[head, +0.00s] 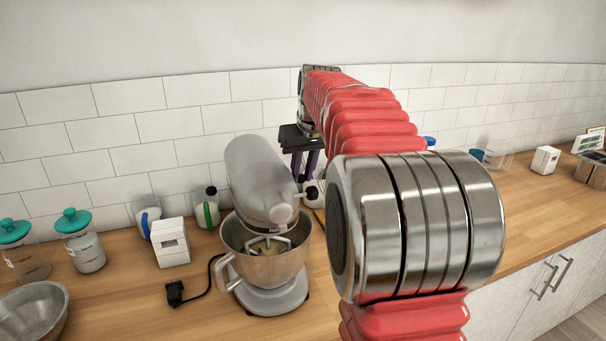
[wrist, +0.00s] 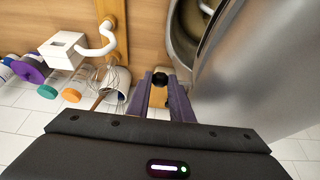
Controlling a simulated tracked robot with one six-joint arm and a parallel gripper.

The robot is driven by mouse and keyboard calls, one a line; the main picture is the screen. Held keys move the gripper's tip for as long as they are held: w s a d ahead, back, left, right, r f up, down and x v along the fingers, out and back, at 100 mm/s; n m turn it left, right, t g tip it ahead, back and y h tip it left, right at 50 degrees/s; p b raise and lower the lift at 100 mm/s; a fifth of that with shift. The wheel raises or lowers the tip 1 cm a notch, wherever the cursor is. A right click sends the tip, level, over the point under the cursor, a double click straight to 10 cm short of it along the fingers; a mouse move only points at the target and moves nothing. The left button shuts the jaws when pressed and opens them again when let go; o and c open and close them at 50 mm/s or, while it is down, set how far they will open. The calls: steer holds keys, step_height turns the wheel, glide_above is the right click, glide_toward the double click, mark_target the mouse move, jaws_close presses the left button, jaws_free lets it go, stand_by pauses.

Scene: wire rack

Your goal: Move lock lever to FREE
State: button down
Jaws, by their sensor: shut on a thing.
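The silver stand mixer (head: 258,180) stands on the wooden counter with its head tilted up over the metal bowl (head: 265,262). In the wrist view its grey body (wrist: 255,70) fills the right side. A black knob, which looks like the lock lever (wrist: 160,79), shows between the purple fingertips of my gripper (wrist: 163,90). The fingers are shut on it. In the head view my gripper (head: 304,178) points down just right of the mixer head. The lever's markings are not readable.
Jars with teal lids (head: 72,222), a white block (head: 171,242) and a metal bowl (head: 32,311) stand to the left. A black plug and cord (head: 176,291) lie beside the mixer. In the wrist view a cup with a whisk (wrist: 117,86) is left of the fingers.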

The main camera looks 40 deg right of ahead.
steer(key=shift+w+d, duration=0.25)
steer(key=shift+w, duration=0.7)
steer(key=c, duration=1.6)
jaws_free()
steer(key=shift+o, duration=0.2)
steer(key=v, duration=1.3)
steer(key=shift+r, duration=0.35)
steer(key=shift+s, duration=0.15)
